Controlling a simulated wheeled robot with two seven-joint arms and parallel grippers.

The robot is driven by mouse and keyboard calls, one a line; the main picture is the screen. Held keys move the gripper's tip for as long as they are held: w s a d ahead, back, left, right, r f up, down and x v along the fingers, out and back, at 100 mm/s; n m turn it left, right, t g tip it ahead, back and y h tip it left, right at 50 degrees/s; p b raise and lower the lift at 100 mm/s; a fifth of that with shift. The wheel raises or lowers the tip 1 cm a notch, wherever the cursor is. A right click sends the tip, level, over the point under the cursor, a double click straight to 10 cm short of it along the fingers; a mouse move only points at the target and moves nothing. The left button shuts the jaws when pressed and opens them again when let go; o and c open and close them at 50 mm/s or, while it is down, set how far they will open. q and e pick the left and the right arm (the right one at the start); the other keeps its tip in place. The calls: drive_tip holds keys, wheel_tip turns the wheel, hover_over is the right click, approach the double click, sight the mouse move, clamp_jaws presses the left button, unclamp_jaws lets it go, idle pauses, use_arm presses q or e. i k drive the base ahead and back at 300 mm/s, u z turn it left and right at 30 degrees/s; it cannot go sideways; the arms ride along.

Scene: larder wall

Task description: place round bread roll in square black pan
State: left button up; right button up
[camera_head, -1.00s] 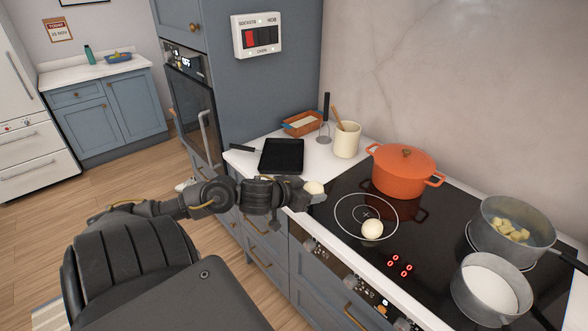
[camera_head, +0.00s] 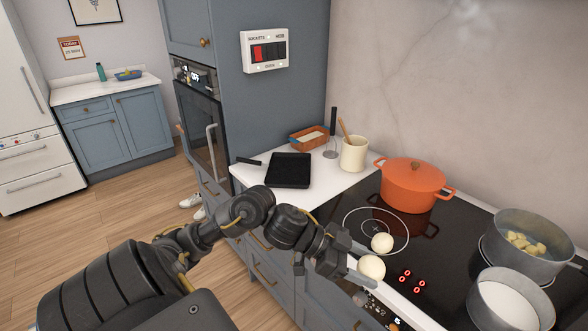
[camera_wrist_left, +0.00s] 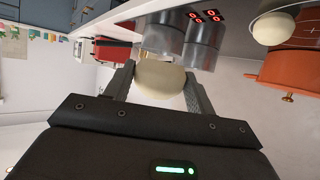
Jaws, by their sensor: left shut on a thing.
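My left gripper (camera_head: 362,264) is shut on a pale round bread roll (camera_head: 372,268), held over the front edge of the hob. In the left wrist view the roll (camera_wrist_left: 160,82) sits between the two fingers. A second pale round roll (camera_head: 382,243) rests on the hob in the ringed cooking zone, just beyond the held one; it also shows in the left wrist view (camera_wrist_left: 273,28). The square black pan (camera_head: 289,170) lies on the white counter left of the hob, its handle pointing left, and looks empty. My right gripper is not in view.
An orange lidded pot (camera_head: 411,187) stands at the back of the hob. Two grey pots, one with yellow chunks (camera_head: 524,250) and one with white contents (camera_head: 503,303), stand at right. A cream utensil crock (camera_head: 354,155) and a terracotta dish (camera_head: 309,139) stand behind the pan.

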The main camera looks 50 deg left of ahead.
sight(281, 178)
drive_tip(key=u, duration=0.85)
drive_tip(key=k, duration=1.1)
drive_tip(key=u, duration=1.4)
drive_tip(key=i, duration=1.4)
drive_tip(key=z, duration=1)
drive_tip(key=i, duration=0.8)
drive_tip(key=z, duration=1.2)
drive_tip(key=i, duration=0.2)
drive_tip(key=z, duration=0.15)
